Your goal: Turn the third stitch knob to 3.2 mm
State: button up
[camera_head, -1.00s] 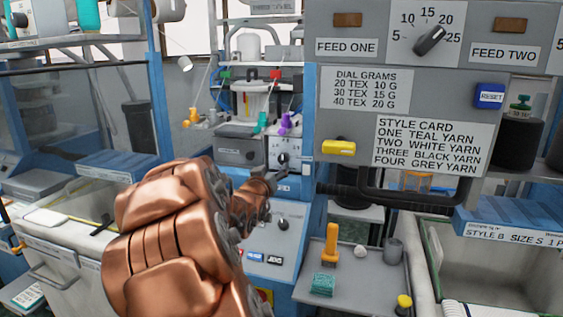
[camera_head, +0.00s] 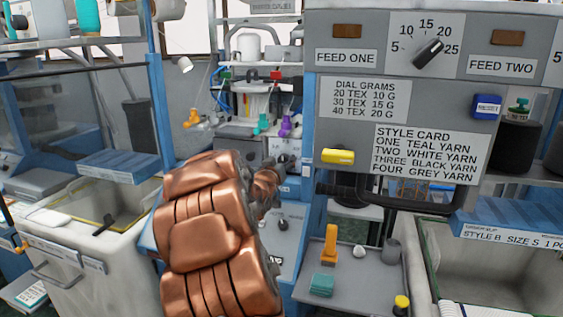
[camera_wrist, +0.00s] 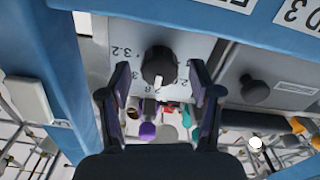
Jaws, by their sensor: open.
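A round black knob (camera_wrist: 158,66) with a white pointer mark sits on a pale dial plate (camera_wrist: 190,50) in the wrist view. The plate carries printed numbers, with "3.2" on the upper left and others partly hidden below the knob. The pointer shows toward the bottom of the picture, away from the 3.2. My gripper (camera_wrist: 160,78) is open, with one dark finger on each side of the knob. Gaps show between the fingers and the knob. In the head view my copper arm hides most of this area, and I cannot make out the fingers clearly.
Another dark knob (camera_wrist: 255,90) sits on a grey panel to the right. A blue post (camera_wrist: 62,75) stands at the left in the wrist view. In the head view a grey control box (camera_head: 335,150) with a bar handle hangs right of my arm, above a grey tray (camera_head: 350,275).

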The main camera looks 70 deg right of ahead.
jog(key=shift+c, duration=0.3)
jog(key=c, duration=1.1)
